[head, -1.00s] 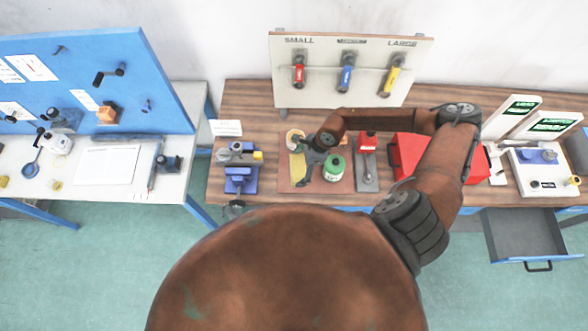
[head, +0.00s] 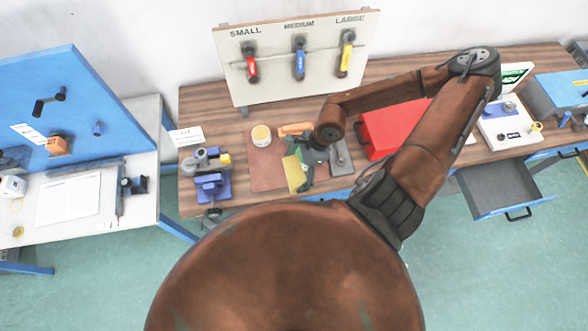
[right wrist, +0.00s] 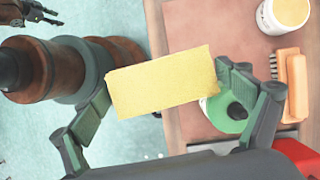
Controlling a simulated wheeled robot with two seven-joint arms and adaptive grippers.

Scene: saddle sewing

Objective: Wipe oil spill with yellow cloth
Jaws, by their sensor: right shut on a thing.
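The yellow cloth (head: 295,174) is held by my right gripper (head: 307,160) near the front of the brown mat (head: 265,172). In the right wrist view the cloth (right wrist: 163,82) spans the space between the two fingers (right wrist: 165,105). It hangs partly past the mat's edge, with floor behind it. A green-topped can (right wrist: 237,111) is partly hidden behind the right finger. A dark gripper, seemingly my left one (right wrist: 30,12), shows at the top left corner of the right wrist view; its opening is unclear. I cannot make out an oil spill.
A round tin (head: 261,135) and an orange brush (head: 295,129) sit at the mat's back. A blue vise (head: 212,186) stands to the left, a red box (head: 385,130) to the right. An open drawer (head: 497,190) juts out at the right.

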